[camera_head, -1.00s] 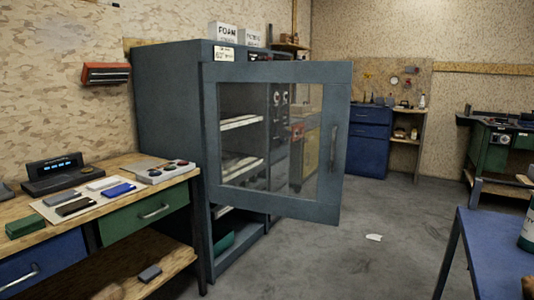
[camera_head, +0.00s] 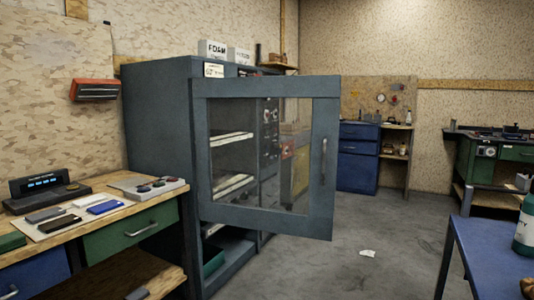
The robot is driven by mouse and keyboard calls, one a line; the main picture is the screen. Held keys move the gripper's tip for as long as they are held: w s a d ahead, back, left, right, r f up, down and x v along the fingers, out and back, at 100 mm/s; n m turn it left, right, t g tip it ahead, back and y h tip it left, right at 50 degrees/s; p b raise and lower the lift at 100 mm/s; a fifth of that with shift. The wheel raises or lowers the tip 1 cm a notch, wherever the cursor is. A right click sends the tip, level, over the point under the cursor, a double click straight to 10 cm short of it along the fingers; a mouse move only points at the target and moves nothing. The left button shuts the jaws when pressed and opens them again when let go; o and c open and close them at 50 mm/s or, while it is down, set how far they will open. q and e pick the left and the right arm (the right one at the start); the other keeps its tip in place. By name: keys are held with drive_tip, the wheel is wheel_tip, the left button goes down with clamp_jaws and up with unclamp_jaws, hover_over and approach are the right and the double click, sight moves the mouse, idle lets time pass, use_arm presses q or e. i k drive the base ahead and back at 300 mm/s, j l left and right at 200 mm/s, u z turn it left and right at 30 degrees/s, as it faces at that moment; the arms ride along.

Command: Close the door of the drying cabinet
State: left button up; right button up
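The drying cabinet (camera_head: 160,140) is a tall grey-blue metal cabinet against the left wall. Its door (camera_head: 262,222) is a grey frame around a glass pane, and it stands open, swung out toward me. The door's vertical handle (camera_head: 323,162) is on its right side. Shelves with pale items (camera_head: 232,183) show through the glass. No gripper is clearly seen in the head view. A brown patch at the bottom right edge is too small to identify.
A wooden workbench (camera_head: 165,207) with drawers stands at the left, close to the cabinet. A blue table (camera_head: 485,252) with a bottle (camera_head: 524,228) is at the right. Grey floor (camera_head: 385,265) lies open between them, with a white scrap (camera_head: 367,253) on it.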

sight(325, 91)
drive_tip(key=i+j, duration=0.1)
drive_tip(key=i, duration=0.4)
drive_tip(key=i+j, duration=0.1)
drive_tip(key=i, duration=0.4)
drive_tip(key=i+j+z, duration=0.1)
drive_tip(key=i, duration=0.4)
